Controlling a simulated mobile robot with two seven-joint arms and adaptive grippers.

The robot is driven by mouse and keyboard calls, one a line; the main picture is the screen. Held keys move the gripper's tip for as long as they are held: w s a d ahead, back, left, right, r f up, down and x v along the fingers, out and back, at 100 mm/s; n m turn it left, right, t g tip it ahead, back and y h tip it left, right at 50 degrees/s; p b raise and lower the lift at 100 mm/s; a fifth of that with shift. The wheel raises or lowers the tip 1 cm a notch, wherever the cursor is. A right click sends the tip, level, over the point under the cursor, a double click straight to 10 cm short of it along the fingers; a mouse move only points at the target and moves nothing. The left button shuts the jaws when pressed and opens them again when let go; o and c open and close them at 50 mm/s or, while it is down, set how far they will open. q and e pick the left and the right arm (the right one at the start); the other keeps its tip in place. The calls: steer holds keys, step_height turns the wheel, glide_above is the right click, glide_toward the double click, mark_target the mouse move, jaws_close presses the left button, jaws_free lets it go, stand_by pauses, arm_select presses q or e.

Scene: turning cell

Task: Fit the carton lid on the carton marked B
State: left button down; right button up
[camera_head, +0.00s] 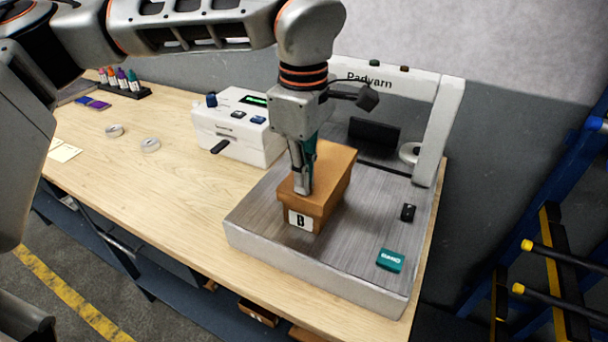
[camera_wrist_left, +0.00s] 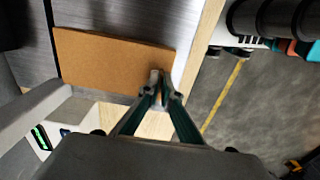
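The brown carton (camera_head: 321,224) with a white label B (camera_head: 300,220) stands upright on the grey platform of the machine. The brown carton lid (camera_head: 335,165) lies over its top, its rim overlapping the walls; I cannot tell whether it is fully down. In the left wrist view the lid (camera_wrist_left: 105,62) shows as a flat brown panel. My left gripper (camera_head: 302,188) points down at the lid's near end, fingertips together at or just above the top; it also shows in the left wrist view (camera_wrist_left: 160,88). It hides part of the lid. My right gripper is not in view.
The grey platform (camera_head: 260,222) has a raised frame (camera_head: 440,125) behind it. A teal box (camera_head: 390,260) and a small black item (camera_head: 407,212) lie right of the carton. A white device (camera_head: 235,130) stands left. Tape rings (camera_head: 150,145) and bottles (camera_head: 122,79) are farther left.

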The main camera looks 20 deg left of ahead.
arm_select(q)
steer(key=shift+f, duration=0.65)
stand_by(1.3)
steer(key=c, duration=1.7)
jaws_free()
steer(key=shift+r+p, duration=1.9)
steer(key=shift+r, duration=2.1)
steer(key=shift+s+f, duration=0.1)
